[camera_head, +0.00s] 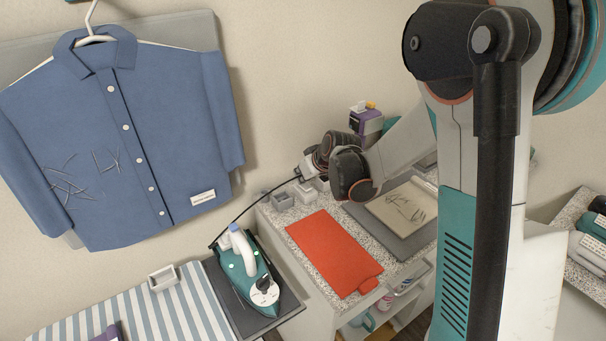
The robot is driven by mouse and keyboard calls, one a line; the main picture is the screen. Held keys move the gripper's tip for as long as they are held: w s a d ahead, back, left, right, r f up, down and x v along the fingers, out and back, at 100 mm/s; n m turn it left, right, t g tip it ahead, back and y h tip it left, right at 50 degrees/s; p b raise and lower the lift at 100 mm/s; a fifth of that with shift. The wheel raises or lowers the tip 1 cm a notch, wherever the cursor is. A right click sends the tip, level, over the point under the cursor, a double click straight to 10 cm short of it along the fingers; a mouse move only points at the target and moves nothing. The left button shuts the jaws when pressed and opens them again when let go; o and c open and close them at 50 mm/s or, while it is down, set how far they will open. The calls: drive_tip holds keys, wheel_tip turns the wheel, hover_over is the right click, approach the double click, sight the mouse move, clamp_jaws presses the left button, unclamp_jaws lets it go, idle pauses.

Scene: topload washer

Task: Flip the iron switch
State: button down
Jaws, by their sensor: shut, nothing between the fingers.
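The teal and white iron (247,262) rests on a dark pad (236,315) at the end of the striped ironing board (150,316). Its dark dial (264,283) and white handle face up. Which part is its switch is too small to tell. A thin dark cord runs from behind the iron up to the right, near my gripper. My arm comes in from the right. My gripper (304,178) is small in view beyond the iron, up and to the right of it, apart from it. It is shut and empty; its fingers are partly hard to make out.
A blue shirt (130,125) hangs on the wall at the left. A speckled counter (280,218) right of the iron holds a red board (333,252), grey boxes (283,200) and a sketch sheet (402,206). A small white tray (163,279) sits left of the iron.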

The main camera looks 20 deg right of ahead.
drive_tip(key=shift+s+f, duration=0.2)
drive_tip(key=shift+f, duration=0.05)
drive_tip(key=shift+s+d+f, duration=0.1)
drive_tip(key=shift+s+d, duration=0.05)
drive_tip(key=shift+s, duration=0.3)
drive_tip(key=r+p, duration=0.1)
drive_tip(key=r, duration=0.1)
drive_tip(key=r+p, duration=0.1)
drive_tip(key=r, duration=0.1)
drive_tip(key=w+r+p, duration=0.1)
drive_tip(key=r, duration=0.1)
drive_tip(key=s+r+m+h+p, duration=0.1)
drive_tip(key=s+r, duration=0.5)
drive_tip(key=s, duration=0.4)
drive_tip(key=s+r+m, duration=0.1)
drive_tip(key=s+r, duration=0.6)
drive_tip(key=s, duration=0.3)
drive_tip(key=s+f+m+h, duration=0.1)
drive_tip(key=s+f, duration=0.1)
drive_tip(key=s, duration=1.1)
drive_tip(key=shift+s+d+m+g+h+b, duration=0.15)
drive_tip(key=shift+d+m+g+h+b, duration=0.15)
